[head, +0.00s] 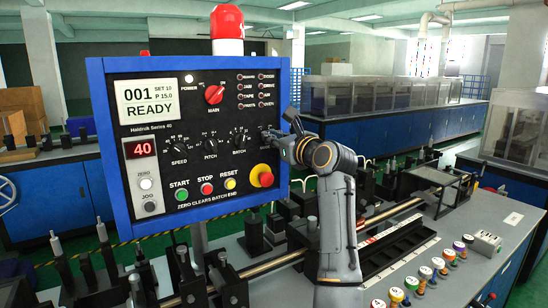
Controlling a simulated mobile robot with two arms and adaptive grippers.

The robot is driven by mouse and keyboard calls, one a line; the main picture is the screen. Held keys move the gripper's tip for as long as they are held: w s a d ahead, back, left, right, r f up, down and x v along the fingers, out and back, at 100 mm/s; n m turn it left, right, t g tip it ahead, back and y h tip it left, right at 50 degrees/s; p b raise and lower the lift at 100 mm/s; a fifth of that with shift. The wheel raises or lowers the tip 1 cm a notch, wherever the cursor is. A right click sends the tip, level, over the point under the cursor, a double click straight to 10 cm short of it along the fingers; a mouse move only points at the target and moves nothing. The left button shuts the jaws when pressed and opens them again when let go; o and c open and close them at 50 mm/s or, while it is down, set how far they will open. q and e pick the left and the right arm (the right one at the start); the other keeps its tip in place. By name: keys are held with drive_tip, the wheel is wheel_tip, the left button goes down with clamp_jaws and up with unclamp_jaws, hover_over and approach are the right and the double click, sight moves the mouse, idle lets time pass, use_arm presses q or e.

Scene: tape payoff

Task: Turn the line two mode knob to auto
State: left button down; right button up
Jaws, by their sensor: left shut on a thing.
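A blue-framed control panel (107,196) faces me, with a row of black knobs below its middle. The speed knob (179,146), pitch knob (210,144) and batch knob (240,139) show clearly. My right gripper is not in view.
The red main switch (214,94) and the red emergency button (262,175) on a yellow base are near my gripper. Start, stop and reset buttons line the panel's bottom. Below are a metal rod (395,210) and several coloured round pieces (411,283) on the bench.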

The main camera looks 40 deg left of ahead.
use_arm(q)
drive_tip(key=shift+s+n+b, duration=0.15)
drive_tip(key=shift+n+b, duration=2.05)
drive_tip(key=shift+b, duration=0.3)
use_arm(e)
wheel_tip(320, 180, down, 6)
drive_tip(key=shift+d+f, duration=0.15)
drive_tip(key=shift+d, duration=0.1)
use_arm(q)
drive_tip(key=c, duration=1.4)
unclamp_jaws()
drive_tip(key=shift+a, duration=0.15)
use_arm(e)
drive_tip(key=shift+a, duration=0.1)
use_arm(q)
drive_tip(key=v, duration=0.7)
drive_tip(key=shift+d, duration=0.3)
drive_tip(key=shift+d+f, duration=0.1)
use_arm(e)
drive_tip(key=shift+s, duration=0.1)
